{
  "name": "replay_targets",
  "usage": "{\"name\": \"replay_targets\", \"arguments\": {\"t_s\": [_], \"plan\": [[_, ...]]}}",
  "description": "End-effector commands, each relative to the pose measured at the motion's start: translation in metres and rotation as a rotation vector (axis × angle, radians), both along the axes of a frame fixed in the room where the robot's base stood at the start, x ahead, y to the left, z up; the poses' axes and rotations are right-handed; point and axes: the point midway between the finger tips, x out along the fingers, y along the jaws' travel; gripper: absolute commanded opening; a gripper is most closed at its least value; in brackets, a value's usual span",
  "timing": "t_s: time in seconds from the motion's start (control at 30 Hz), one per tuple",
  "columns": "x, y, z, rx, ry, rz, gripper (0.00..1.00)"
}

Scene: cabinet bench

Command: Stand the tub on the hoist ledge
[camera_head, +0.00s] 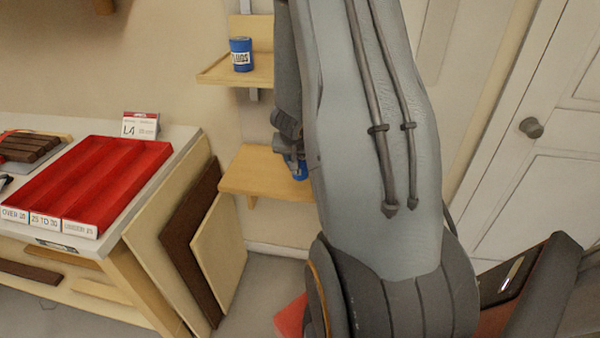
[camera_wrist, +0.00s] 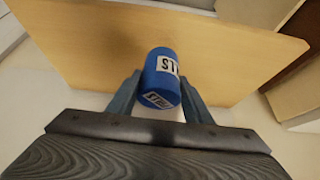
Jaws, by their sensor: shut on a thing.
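A blue tub with a white lettered label is held in my gripper (camera_wrist: 159,98); the tub (camera_wrist: 162,62) fills the space between the two fingers in the wrist view. In the head view only a bit of this tub (camera_head: 300,170) shows beside my arm, at the right end of the lower wooden ledge (camera_head: 256,178). The ledge also lies behind the tub in the wrist view (camera_wrist: 90,50). I cannot tell whether the tub touches it. A second blue tub (camera_head: 241,55) stands upright on the upper wooden ledge (camera_head: 222,72). My arm hides much of the right side.
A bench on the left carries a red compartment tray (camera_head: 90,185) and a small sign (camera_head: 141,125) marked L4. Boards (camera_head: 218,250) lean against the bench end, left of the lower ledge. A white door (camera_head: 545,150) is at the right. The lower ledge's visible top is clear.

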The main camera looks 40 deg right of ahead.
Motion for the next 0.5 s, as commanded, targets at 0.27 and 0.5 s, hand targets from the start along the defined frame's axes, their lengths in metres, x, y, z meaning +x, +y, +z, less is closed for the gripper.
{"name": "replay_targets", "arguments": {"t_s": [0.27,0.5], "plan": [[0.0,0.0,-0.032,0.0,0.001,0.0,0.16],[0.002,-0.003,-0.041,-0.001,-0.002,0.0,0.16]]}}
